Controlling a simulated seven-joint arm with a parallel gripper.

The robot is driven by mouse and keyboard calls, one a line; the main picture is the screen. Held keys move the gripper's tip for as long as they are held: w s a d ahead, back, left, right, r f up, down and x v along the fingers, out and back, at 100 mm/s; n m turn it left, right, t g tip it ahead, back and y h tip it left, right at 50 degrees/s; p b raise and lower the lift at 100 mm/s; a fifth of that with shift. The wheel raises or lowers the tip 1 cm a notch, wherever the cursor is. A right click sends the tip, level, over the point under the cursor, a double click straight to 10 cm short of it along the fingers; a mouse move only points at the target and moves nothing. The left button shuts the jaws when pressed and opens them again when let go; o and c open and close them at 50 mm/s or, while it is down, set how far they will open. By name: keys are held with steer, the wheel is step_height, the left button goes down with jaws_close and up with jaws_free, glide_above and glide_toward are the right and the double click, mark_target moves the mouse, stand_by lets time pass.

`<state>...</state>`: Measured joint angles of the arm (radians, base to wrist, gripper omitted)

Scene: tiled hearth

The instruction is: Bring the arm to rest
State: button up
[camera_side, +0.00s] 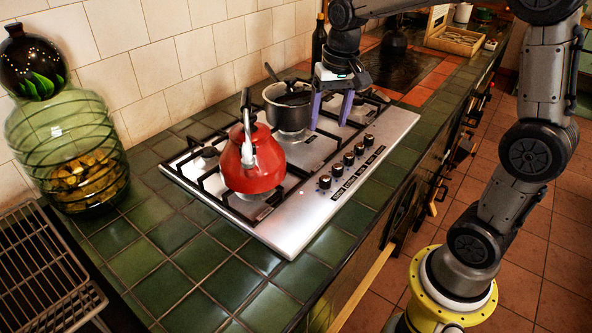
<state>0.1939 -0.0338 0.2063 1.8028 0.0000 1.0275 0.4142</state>
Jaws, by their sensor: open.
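My gripper (331,111) is open, with its two purple fingers pointing down above the gas stove (322,222). The fingers are apart and nothing shows between them. The left finger appears just right of a dark pot (289,110) on the back part of the stove; I cannot tell whether it touches the pot. A red kettle (252,165) stands upright on a front-left burner, apart from my gripper.
A large green glass jar (70,150) stands on the green tiled counter (205,285) at the left. A wire rack (40,270) lies front left. A dark bottle (319,42) stands behind my gripper. A wooden crate (455,41) sits at the far right.

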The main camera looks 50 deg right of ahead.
steer(key=s+a+r+n+t, duration=0.2)
steer(key=s+a+r, duration=0.1)
steer(key=s, duration=0.3)
steer(key=s+a+r+n+t, duration=0.1)
steer(key=s+a+r, duration=0.2)
steer(key=s, duration=0.3)
steer(key=s+a+f+n+t, duration=0.1)
steer(key=s+f+n, duration=0.3)
steer(key=s, duration=0.3)
steer(key=shift+f, duration=0.2)
steer(key=shift+s, duration=0.1)
stand_by(1.5)
